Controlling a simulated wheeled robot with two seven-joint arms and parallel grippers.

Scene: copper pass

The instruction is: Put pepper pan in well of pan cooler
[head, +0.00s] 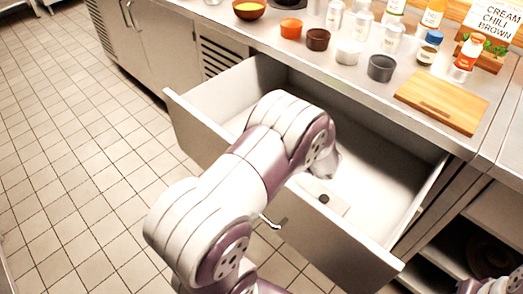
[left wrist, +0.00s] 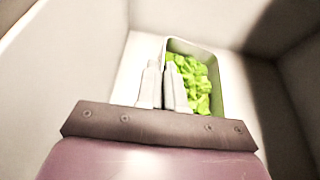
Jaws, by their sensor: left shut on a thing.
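The pepper pan (left wrist: 219,84) is a pale rectangular pan of chopped green pepper in the left wrist view. My left gripper (left wrist: 163,72) is shut on its left wall, with one finger on either side. Pan and gripper are inside the open drawer (left wrist: 85,55), with its pale walls around them. I cannot tell whether the pan touches the drawer floor. In the head view my left arm reaches into this drawer (head: 375,205) and hides the pan and gripper. No well of a pan cooler can be made out. My right gripper is not in view.
The steel counter (head: 350,70) above the drawer holds orange (head: 291,28), brown (head: 318,39) and grey (head: 381,68) cups, several bottles and shakers, and a wooden board (head: 442,102). A sign (head: 493,21) stands at the back right. The tiled floor (head: 75,140) at left is clear.

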